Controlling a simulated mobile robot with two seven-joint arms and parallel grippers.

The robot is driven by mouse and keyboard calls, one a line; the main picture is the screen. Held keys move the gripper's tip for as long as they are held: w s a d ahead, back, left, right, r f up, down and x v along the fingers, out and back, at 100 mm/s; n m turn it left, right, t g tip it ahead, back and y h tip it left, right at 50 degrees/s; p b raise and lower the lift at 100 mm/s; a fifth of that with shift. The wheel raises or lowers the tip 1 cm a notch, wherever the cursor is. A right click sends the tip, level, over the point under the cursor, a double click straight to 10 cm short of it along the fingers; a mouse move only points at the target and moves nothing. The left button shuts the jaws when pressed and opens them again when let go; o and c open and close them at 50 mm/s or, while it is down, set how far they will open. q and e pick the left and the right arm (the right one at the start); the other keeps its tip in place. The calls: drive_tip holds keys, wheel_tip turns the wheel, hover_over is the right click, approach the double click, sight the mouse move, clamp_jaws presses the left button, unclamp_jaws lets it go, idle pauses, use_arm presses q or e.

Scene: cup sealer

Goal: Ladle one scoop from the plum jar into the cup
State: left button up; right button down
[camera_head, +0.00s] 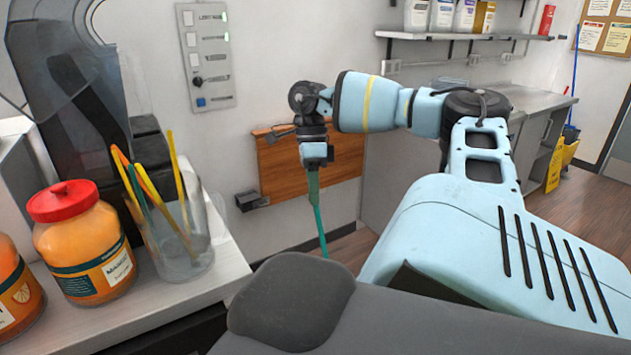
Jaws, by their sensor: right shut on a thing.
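My right gripper (316,163) points down in front of the wall and is shut on a long teal stick-like handle (318,212). The handle hangs down, slightly tilted, clear of the counter. Its lower end is near the dark floor line, and I cannot make out a ladle bowl. An orange jar with a red lid (85,243) stands on the counter at the left. A second orange jar (15,295) is cut off by the left edge. I see no jar that I can tell is plum and no empty cup. My left gripper is not in view.
A clear container (183,250) with several yellow and green sticks stands on the white counter (225,268) beside the jar. A dark machine (80,100) is behind it. A wall panel (207,60) and a wooden board (283,165) are on the wall. A shelf with bottles is at the back.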

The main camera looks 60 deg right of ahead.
drive_tip(key=w+a+f+n+g+h, duration=0.1)
drive_tip(key=a+f+n+h, duration=0.1)
drive_tip(key=a+f+n, duration=0.55)
drive_tip(key=w+a+f+n+g+h, duration=0.15)
drive_tip(key=a+f+n, duration=0.25)
drive_tip(key=f, duration=0.7)
drive_tip(key=w+a+f+n+t+h, duration=0.1)
drive_tip(key=a+f+n, duration=0.3)
drive_tip(key=a+n, duration=0.5)
drive_tip(key=w+a+f+n+t+h, duration=0.2)
drive_tip(key=a+n, duration=0.7)
drive_tip(key=a, duration=0.6)
wheel_tip(320, 180, down, 2)
drive_tip(key=shift+a+t, duration=0.2)
drive_tip(key=shift+t, duration=0.55)
drive_tip(key=shift+w+a, duration=0.1)
